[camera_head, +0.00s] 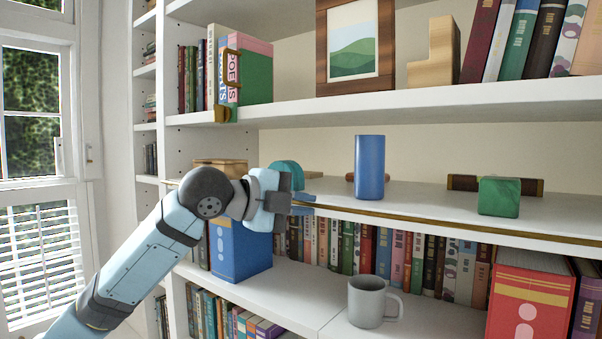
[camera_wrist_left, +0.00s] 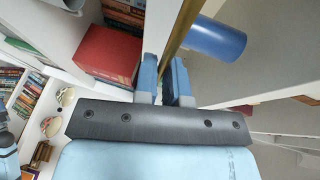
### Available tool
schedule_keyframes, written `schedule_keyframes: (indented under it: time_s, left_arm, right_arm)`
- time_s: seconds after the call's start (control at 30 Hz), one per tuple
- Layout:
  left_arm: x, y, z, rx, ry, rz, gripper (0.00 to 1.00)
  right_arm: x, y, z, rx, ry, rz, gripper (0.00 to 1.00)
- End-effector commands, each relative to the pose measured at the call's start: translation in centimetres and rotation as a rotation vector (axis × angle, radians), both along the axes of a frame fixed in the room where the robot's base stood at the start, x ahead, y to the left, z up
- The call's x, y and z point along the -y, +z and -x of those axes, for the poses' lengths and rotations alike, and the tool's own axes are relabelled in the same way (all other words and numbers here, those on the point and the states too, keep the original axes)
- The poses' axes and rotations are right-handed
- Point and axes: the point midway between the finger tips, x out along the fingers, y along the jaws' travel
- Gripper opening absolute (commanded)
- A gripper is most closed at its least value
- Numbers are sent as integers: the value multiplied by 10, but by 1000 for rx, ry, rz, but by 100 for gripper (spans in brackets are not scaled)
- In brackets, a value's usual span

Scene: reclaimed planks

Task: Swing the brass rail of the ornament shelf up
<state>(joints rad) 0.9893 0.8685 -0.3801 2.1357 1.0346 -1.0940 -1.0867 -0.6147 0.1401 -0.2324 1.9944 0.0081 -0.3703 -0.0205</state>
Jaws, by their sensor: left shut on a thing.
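The brass rail (camera_head: 420,224) runs along the front edge of the ornament shelf (camera_head: 430,205), low against the board. It also shows in the left wrist view (camera_wrist_left: 184,27), passing down between the fingers. My left gripper (camera_head: 303,204) reaches in from the left and is shut on the rail, left of the blue cylinder. In the left wrist view the fingers (camera_wrist_left: 164,80) stand on either side of the rail. The gripper hides the part of the rail it holds. My right gripper is in neither view.
On the ornament shelf stand a blue cylinder (camera_head: 369,168), a green block (camera_head: 499,196) and a teal rounded piece (camera_head: 287,175), close behind the gripper. Below are a grey mug (camera_head: 367,302), a blue box (camera_head: 239,249) and rows of books. Another shelf (camera_head: 400,105) is above.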

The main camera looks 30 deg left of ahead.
Motion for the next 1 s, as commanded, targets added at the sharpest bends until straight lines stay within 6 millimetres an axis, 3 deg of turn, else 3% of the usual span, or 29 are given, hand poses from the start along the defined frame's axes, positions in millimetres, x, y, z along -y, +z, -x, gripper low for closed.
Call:
schedule_keyframes:
  time_s: [0.03, 0.2, 0.53, 1.0]
  left_arm:
    - [-2, 17, -1, -39, 4, -7, 0]
    - [-1, 19, -5, -186, 3, -25, 0]
    - [1, 20, -12, -421, 2, -57, 0]
    - [2, 22, -16, -550, 2, -75, 0]
  right_arm:
    - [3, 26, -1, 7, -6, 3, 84]
    - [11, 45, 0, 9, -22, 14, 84]
    - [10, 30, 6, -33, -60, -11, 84]
    - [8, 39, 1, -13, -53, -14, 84]
